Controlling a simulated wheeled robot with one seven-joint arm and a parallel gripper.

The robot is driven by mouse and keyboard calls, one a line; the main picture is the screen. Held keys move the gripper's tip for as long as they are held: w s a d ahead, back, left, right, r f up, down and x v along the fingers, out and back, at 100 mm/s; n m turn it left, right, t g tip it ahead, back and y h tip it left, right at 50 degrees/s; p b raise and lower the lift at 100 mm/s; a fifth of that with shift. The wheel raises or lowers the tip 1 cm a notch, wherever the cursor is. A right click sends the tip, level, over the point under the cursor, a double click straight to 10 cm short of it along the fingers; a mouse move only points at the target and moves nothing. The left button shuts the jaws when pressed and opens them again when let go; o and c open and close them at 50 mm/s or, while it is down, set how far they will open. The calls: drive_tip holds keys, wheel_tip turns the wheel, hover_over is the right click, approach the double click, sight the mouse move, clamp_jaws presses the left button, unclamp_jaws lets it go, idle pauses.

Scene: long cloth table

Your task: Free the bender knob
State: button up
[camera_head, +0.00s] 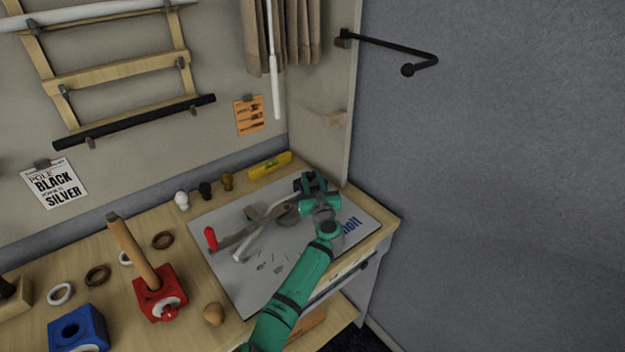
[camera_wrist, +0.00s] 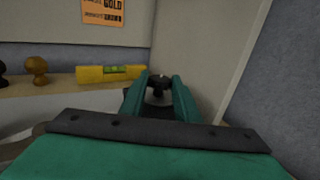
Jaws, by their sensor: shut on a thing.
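The bender (camera_head: 285,212) lies on the grey mat (camera_head: 232,268). It is a metal tool with a long arm ending in a red grip (camera_head: 210,238). A white rod (camera_head: 250,245) runs beside that arm. My green gripper (camera_head: 314,184) is at the bender's right end. In the wrist view its two fingers (camera_wrist: 160,96) close around a dark knob (camera_wrist: 158,80), which shows between their tips. The knob is mostly hidden by my gripper in the head view. I cannot tell whether it is loose on the bender.
A yellow level (camera_head: 270,166) and several small finials, one white (camera_head: 182,200), stand along the wall. A red block with a wooden post (camera_head: 160,293), a blue block (camera_head: 78,330) and several rings lie to the left. A side panel (camera_head: 325,120) rises close behind my gripper.

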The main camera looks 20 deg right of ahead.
drive_tip(key=n+y, duration=0.2)
drive_tip(key=y, duration=0.1)
drive_tip(key=d+n+y, duration=0.1)
drive_tip(key=n+y, duration=0.1)
drive_tip(key=y, duration=0.1)
drive_tip(key=shift+d+g+y, duration=0.15)
drive_tip(key=shift+g+y, duration=0.15)
drive_tip(key=shift+y, duration=0.1)
drive_tip(key=shift+d+f+n+g+y, duration=0.15)
drive_tip(key=shift+n+g+y, duration=0.15)
drive_tip(key=shift+n+y, duration=0.35)
drive_tip(key=shift+d+r+n+g+y, duration=0.1)
drive_tip(key=shift+n+g+y, duration=0.2)
drive_tip(key=shift+n+y, duration=0.35)
drive_tip(key=shift+w+d+n+g+y, duration=0.1)
drive_tip(key=shift+n+g+y, duration=0.3)
drive_tip(key=shift+y, duration=0.4)
drive_tip(key=o, duration=1)
drive_tip(key=shift+w, duration=0.1)
drive_tip(key=shift+o, duration=0.2)
drive_tip(key=shift+a, duration=0.2)
drive_tip(key=v, duration=1.1)
